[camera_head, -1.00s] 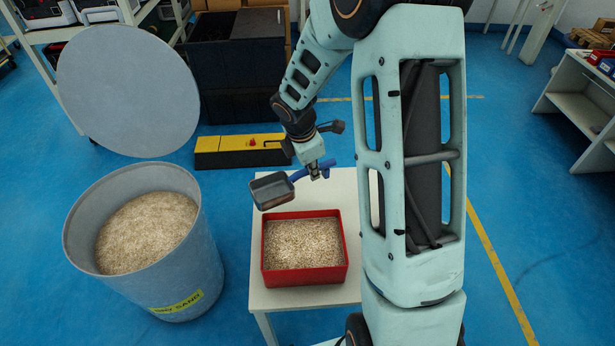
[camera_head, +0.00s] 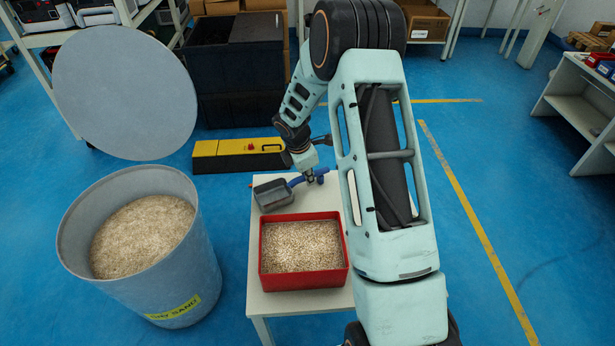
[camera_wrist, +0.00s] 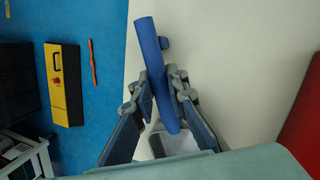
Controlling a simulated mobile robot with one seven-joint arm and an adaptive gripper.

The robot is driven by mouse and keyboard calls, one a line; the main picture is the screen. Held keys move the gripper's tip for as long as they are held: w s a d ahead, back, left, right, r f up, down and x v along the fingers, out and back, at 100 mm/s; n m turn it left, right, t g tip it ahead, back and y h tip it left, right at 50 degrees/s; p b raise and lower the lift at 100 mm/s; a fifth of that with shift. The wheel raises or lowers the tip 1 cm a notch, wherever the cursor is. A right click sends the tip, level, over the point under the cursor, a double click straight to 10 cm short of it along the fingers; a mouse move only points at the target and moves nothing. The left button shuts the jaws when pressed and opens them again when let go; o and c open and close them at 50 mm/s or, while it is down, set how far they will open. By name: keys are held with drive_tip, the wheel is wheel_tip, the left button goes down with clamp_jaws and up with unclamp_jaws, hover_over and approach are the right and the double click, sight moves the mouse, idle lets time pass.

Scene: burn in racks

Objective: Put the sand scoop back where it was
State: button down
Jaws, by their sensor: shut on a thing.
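The sand scoop (camera_head: 272,195) has a grey pan and a blue handle (camera_wrist: 156,70). My gripper (camera_head: 311,176) is shut on the blue handle, and both fingers (camera_wrist: 160,98) flank it in the wrist view. The scoop is at the back left of the white table (camera_head: 336,194), behind the red box, with its pan toward the left edge. It is low, close to the tabletop; I cannot tell whether it touches. The pan is partly hidden in the wrist view. The red box (camera_head: 303,283) is full of sand and stands on the table.
A grey drum of sand (camera_head: 190,260) stands left of the table, with its round lid (camera_head: 127,92) upright behind it. A yellow and black case (camera_head: 238,150) lies on the floor behind the table. Shelves (camera_head: 580,105) stand at the right.

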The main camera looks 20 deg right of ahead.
drive_tip(key=shift+f, duration=0.1)
drive_tip(key=c, duration=1.9)
unclamp_jaws()
drive_tip(key=shift+r, duration=0.55)
drive_tip(key=p+v, duration=0.2)
drive_tip(key=v, duration=0.9)
drive_tip(key=shift+s, duration=0.15)
drive_tip(key=shift+r, duration=0.15)
